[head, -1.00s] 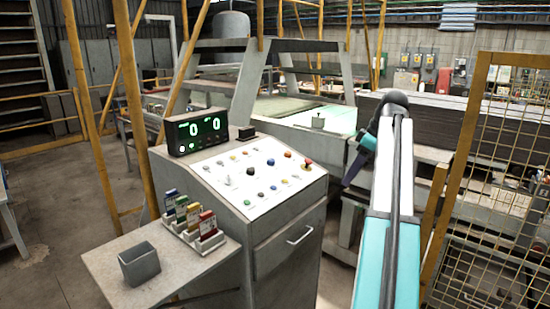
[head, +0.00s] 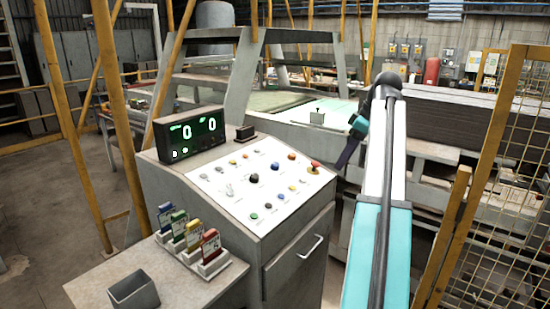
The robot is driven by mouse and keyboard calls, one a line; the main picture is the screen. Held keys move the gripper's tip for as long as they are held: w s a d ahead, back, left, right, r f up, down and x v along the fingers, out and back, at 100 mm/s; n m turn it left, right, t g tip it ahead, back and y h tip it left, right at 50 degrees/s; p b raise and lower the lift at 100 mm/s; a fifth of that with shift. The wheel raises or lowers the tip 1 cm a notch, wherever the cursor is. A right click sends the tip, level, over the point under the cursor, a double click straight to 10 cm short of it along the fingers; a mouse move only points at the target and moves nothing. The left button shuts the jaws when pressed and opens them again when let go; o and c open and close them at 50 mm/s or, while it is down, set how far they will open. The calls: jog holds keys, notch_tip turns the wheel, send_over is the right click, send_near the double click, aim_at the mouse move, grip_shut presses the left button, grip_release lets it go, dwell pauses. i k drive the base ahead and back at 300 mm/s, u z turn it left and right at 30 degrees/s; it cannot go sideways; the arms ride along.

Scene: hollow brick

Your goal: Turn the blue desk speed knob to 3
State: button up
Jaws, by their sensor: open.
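The control desk (head: 230,235) stands left of my arm, with a sloped white panel (head: 225,200) on top. Several small knobs and buttons sit on the panel. Pointer positions and scale numbers are too small to read, and I cannot tell which is the speed knob. My gripper (head: 342,164) hangs off the end of my arm, right of the desk and apart from the panel. Its fingers are small and dark here; it is open and empty.
A display (head: 190,135) showing green zeros stands at the desk's back left. A red mushroom button (head: 314,166) is at the panel's right. A yellow mesh fence (head: 500,190) stands at right.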

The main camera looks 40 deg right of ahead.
aim_at(275, 166)
jog(key=i, duration=0.9)
jog(key=u, duration=0.05)
